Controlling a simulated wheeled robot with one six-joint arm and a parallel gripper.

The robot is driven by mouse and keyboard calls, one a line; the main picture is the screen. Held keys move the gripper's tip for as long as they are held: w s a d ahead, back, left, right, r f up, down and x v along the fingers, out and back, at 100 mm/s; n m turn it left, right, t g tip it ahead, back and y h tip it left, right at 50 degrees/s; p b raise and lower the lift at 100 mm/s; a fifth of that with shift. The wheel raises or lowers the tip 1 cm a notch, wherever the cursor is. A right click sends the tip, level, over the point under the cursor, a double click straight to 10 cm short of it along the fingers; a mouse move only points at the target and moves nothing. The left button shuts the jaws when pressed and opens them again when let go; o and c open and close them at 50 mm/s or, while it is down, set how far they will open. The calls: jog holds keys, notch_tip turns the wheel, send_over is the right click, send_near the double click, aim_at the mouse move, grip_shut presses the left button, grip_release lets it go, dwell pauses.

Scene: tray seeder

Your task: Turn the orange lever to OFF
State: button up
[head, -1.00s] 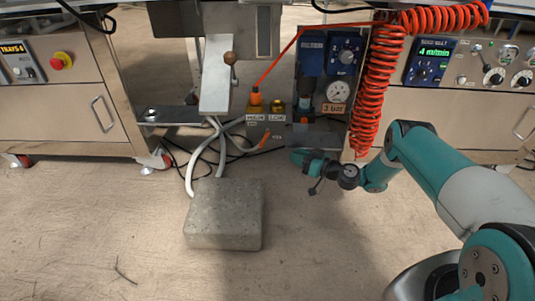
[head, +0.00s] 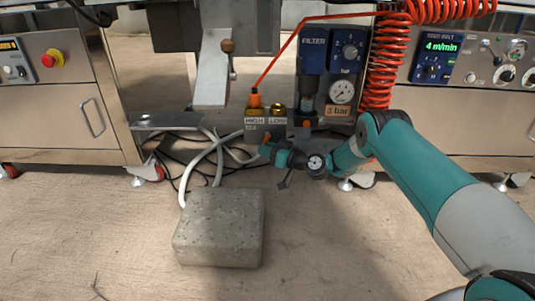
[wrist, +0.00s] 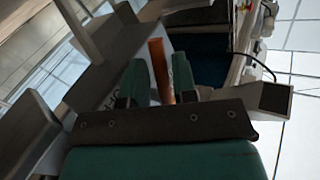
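The orange lever (wrist: 158,68) shows in the wrist view as an upright orange bar between the two fingers of my gripper (wrist: 157,85). The fingers are apart, one on each side of it, with narrow gaps showing; I cannot tell whether either touches it. Only a small orange end of the lever (head: 266,138) shows there. The rest of the lever and any ON or OFF marking are hidden or too small to read.
A red coiled hose (head: 383,75) hangs right of the blue filter unit (head: 313,52) and its pressure gauge (head: 342,92). A concrete block (head: 222,228) stands on the floor at lower left, with pale hoses (head: 200,165) behind it. Steel cabinets flank both sides.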

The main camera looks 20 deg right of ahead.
grip_shut()
jog(key=shift+s+d+r+n+g+h+p, duration=0.1)
jog(key=shift+d+n+g+h+p, duration=0.3)
jog(key=shift+p, duration=1.1)
jog(key=shift+s+d+f+n+g+h+p, duration=0.1)
jog(key=shift+n+g+h+p, duration=0.45)
jog(key=shift+p, duration=0.9)
jog(key=shift+s+d+r+n+g+h+p, duration=0.1)
jog(key=shift+d+n+g+h+p, duration=0.35)
jog(key=shift+p, duration=1.05)
jog(key=shift+a+h, duration=0.2)
jog(key=shift+h, duration=0.1)
grip_release()
jog(key=shift+r, duration=0.1)
